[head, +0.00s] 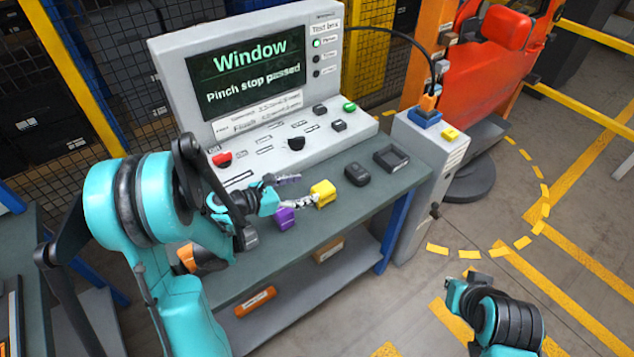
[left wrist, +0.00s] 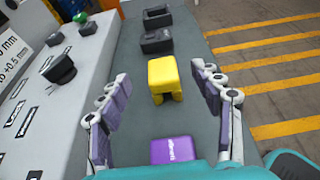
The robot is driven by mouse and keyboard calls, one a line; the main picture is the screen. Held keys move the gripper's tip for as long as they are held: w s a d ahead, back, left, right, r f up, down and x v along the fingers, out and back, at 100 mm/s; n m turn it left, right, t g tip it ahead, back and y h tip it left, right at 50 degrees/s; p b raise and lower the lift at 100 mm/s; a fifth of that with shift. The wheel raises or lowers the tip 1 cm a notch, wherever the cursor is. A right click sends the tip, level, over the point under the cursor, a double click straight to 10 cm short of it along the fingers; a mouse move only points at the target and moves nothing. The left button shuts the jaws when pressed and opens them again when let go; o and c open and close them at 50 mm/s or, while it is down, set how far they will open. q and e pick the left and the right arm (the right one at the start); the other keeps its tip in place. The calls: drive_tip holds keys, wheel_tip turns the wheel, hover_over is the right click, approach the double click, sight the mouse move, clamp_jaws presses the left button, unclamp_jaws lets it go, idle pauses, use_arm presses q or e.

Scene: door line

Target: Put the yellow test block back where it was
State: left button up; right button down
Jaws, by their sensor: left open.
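The yellow test block (head: 323,192) stands on the grey-green bench top, to the right of the purple block (head: 285,218). My left gripper (head: 298,190) is open and empty, low over the bench and just left of the yellow block. In the left wrist view the yellow block (left wrist: 164,76) shows ahead, between the two spread fingers, with a notch in its lower side. The purple block (left wrist: 172,150) lies nearer the wrist.
A dark block (head: 357,173) and a black open tray (head: 391,158) stand further right on the bench. The console (head: 255,80) reads "Pinch stop passed". A grey pedestal (head: 428,160) beside the bench carries a blue piece and a small yellow piece (head: 450,133).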

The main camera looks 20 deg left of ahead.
use_arm(q)
drive_tip(key=v, duration=0.4)
drive_tip(key=shift+p, duration=0.35)
drive_tip(key=shift+s+r, duration=0.1)
drive_tip(key=s+d+r+m+g+y, duration=0.2)
drive_tip(key=s+d+m+g+y, duration=0.35)
drive_tip(key=m, duration=0.65)
drive_tip(key=s+r+m+t+y, duration=0.1)
drive_tip(key=s+r+m+y, duration=0.2)
drive_tip(key=s+m, duration=0.8)
drive_tip(key=d+m, duration=0.1)
drive_tip(key=m, duration=0.4)
drive_tip(key=shift+s+t, duration=0.25)
drive_tip(key=shift+t, duration=0.1)
drive_tip(key=shift+c, duration=0.3)
